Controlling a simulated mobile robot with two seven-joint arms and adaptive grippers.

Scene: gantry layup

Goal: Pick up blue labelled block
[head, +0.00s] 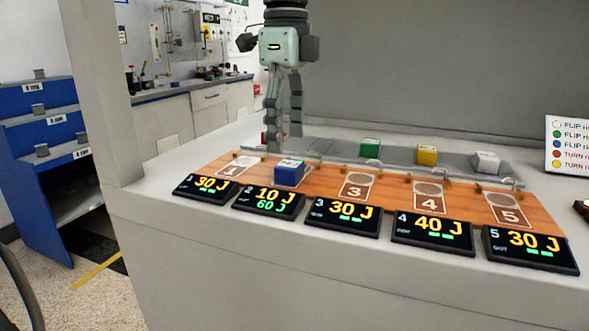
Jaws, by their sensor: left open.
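A blue block (289,174) with a pale label on its top sits on station 2 of the orange-brown wooden board (327,186). My left gripper (282,141) points down from the top of the head view, behind and slightly left of the blue block in the picture. Its fingers are apart with nothing visible between them. The exact gap from its tips to the grey tray cannot be told. My right gripper is not in view.
A green block (370,148), a yellow block (427,155) and a white block (486,162) stand on the grey tray (398,158) behind the board. Something red (264,137) is partly hidden by my left finger. Several black displays (345,217) line the front. A colour-list sign (567,146) stands right.

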